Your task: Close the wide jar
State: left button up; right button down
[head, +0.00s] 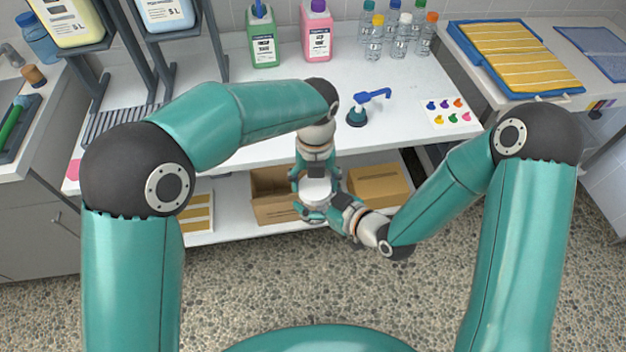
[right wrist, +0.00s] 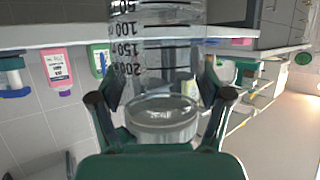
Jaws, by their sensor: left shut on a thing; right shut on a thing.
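The wide jar is clear with dark graduation marks. Its glass wall (right wrist: 165,60) fills the upper middle of the right wrist view, between my right gripper's two fingers. A pale round lid (head: 315,188) faces up in the head view, between the two grippers. My left gripper (head: 316,178) reaches it from the far side and looks shut on the lid. My right gripper (head: 322,208) comes from the right, lower in the picture, and is shut on the jar; its fingers also show in the right wrist view (right wrist: 162,95). Whether lid and jar touch is hard to tell.
The white table (head: 275,110) lies behind the grippers. A blue-nozzled pump (head: 357,115), a green bottle (head: 262,38), a pink bottle (head: 317,32) and several small bottles (head: 377,35) stand on it. Boxes (head: 377,185) sit on the shelf below. The floor in front is clear.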

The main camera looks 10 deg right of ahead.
pick_arm(q)
jog(key=m, duration=0.4)
jog(key=shift+w, duration=0.1)
jog(key=o, duration=0.7)
jog(key=shift+r, duration=2.25)
jog(key=shift+c, duration=0.5)
